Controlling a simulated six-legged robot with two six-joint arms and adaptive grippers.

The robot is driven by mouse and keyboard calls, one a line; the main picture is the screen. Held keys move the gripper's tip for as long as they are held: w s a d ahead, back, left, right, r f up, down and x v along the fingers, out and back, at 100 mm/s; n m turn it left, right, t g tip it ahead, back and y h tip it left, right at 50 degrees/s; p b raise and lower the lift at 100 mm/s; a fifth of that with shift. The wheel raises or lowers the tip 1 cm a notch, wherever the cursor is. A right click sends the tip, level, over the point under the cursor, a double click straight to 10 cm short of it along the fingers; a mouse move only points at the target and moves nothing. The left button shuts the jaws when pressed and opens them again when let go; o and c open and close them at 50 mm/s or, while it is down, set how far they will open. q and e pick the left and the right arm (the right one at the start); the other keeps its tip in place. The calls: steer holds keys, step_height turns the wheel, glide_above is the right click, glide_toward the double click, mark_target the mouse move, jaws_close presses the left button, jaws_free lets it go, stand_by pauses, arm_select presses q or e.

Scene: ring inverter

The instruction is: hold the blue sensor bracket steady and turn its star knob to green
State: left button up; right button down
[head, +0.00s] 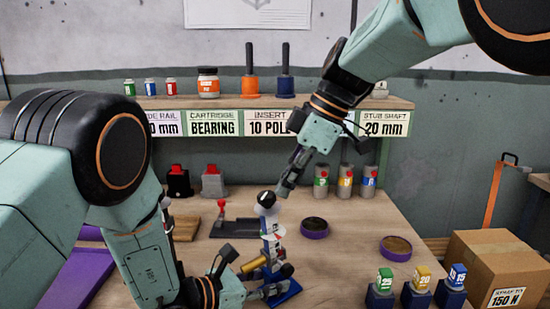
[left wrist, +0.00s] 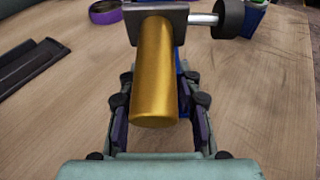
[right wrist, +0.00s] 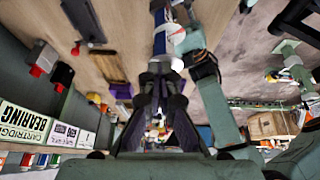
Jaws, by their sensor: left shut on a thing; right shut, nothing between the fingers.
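The blue sensor bracket stands upright on a blue base (head: 287,293) at the table's front middle. Its post (head: 270,240) has white, blue and red parts and a black rounded top (head: 266,198). A gold cylinder (head: 253,265) sticks out at its lower left; it also shows in the left wrist view (left wrist: 155,75). A black knob (left wrist: 228,18) sits on a silver shaft beside it. My left gripper (left wrist: 158,105) is shut on the gold cylinder. My right gripper (head: 284,190) is shut and empty, beside the black top; contact is unclear. I cannot tell which part is the star knob.
Purple-rimmed round dishes (head: 314,228) (head: 396,248) lie to the right. Green, yellow and blue labelled blocks (head: 416,290) stand at the front right. A dark stand with a red knob (head: 222,210) lies behind left. A shelf (head: 215,103) spans the back. A cardboard box (head: 490,265) is far right.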

steer(key=shift+s+a, duration=0.1)
steer(key=shift+s, duration=0.5)
stand_by(0.4)
steer(key=shift+d+r, duration=0.1)
steer(key=shift+d, duration=0.35)
step_height(320, 180, up, 6)
steer(key=shift+s+a+f, duration=0.1)
steer(key=shift+s+a, duration=0.05)
step_height(320, 180, down, 6)
steer(key=w, duration=0.2)
stand_by(1.0)
steer(key=shift+s+a, duration=0.3)
steer(key=shift+a, duration=0.25)
stand_by(1.3)
